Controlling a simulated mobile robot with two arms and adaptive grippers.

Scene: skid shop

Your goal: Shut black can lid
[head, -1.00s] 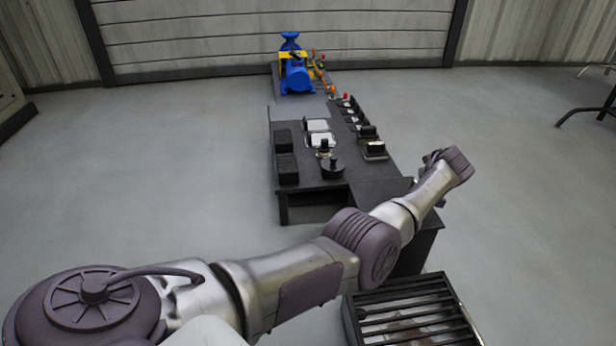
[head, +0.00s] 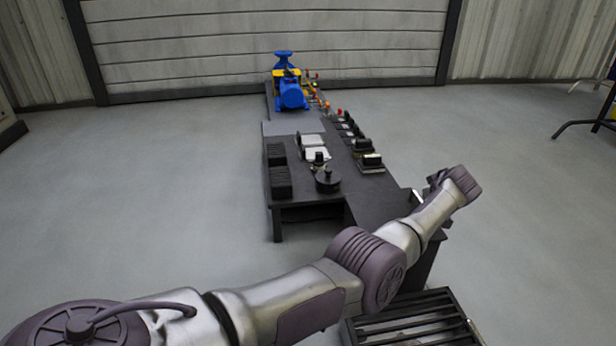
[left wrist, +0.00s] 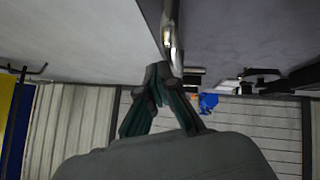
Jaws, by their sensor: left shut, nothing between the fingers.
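A squat black round can-like object (head: 327,180) with a knob on top stands near the front of the dark bench. I cannot tell whether its lid is open or shut. My left arm reaches across the head view to the right, with its hand (head: 437,182) beside the bench's right front corner, apart from that object. In the left wrist view my left gripper (left wrist: 160,75) is shut and empty, its fingertips close to a shiny metal bar (left wrist: 172,38); contact is unclear. My right gripper is not in view.
The dark bench (head: 296,211) carries black blocks (head: 279,182), white-topped boxes (head: 314,147) and a row of small parts. A blue pump (head: 291,94) stands at its far end. A slatted black rack (head: 415,322) is at the front. Open floor lies left.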

